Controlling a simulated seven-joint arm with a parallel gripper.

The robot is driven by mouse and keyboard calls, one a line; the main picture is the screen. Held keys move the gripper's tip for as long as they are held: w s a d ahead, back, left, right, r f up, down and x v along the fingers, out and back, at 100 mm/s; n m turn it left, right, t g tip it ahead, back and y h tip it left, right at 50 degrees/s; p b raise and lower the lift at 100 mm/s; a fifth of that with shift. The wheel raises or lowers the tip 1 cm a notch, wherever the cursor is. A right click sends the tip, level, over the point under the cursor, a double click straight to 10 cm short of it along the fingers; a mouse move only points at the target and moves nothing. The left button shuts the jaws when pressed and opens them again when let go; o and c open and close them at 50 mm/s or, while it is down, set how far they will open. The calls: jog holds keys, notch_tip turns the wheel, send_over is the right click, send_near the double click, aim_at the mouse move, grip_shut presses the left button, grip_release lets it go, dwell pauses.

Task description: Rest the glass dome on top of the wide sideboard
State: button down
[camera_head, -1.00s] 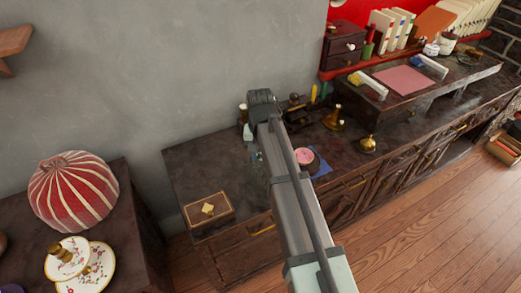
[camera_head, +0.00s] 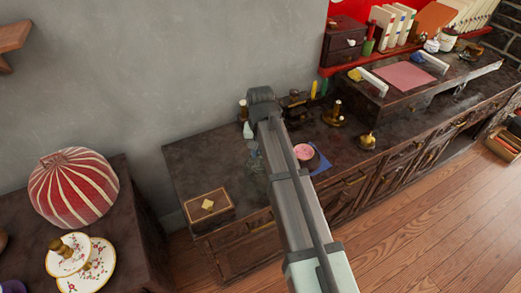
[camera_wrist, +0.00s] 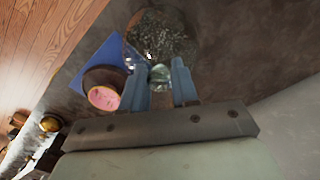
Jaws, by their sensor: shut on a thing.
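The glass dome (camera_wrist: 160,38) is clear and hard to see against the dark top. In the wrist view its greenish knob is between the two blue fingers of my gripper (camera_wrist: 161,75), which is shut on it. In the head view my arm covers much of the gripper, and the dome (camera_head: 256,170) shows only faintly beside it. The wide sideboard (camera_head: 200,160) has a dark worn top, and the dome is over its left part. I cannot tell whether the dome's rim touches the top.
A pink-topped round pot (camera_head: 304,153) on a blue cloth (camera_head: 321,163) is close to the dome. A wooden box (camera_head: 208,208) is at the sideboard's left front. Brass pieces (camera_head: 367,141) stand to the right. A red striped shade (camera_head: 74,188) stands on another cabinet at left.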

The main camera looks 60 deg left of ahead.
jog(key=shift+f, duration=0.3)
jog(key=c, duration=0.8)
grip_release()
jog(key=shift+o, duration=0.4)
jog(key=o, duration=0.4)
jog(key=shift+r, duration=2.95)
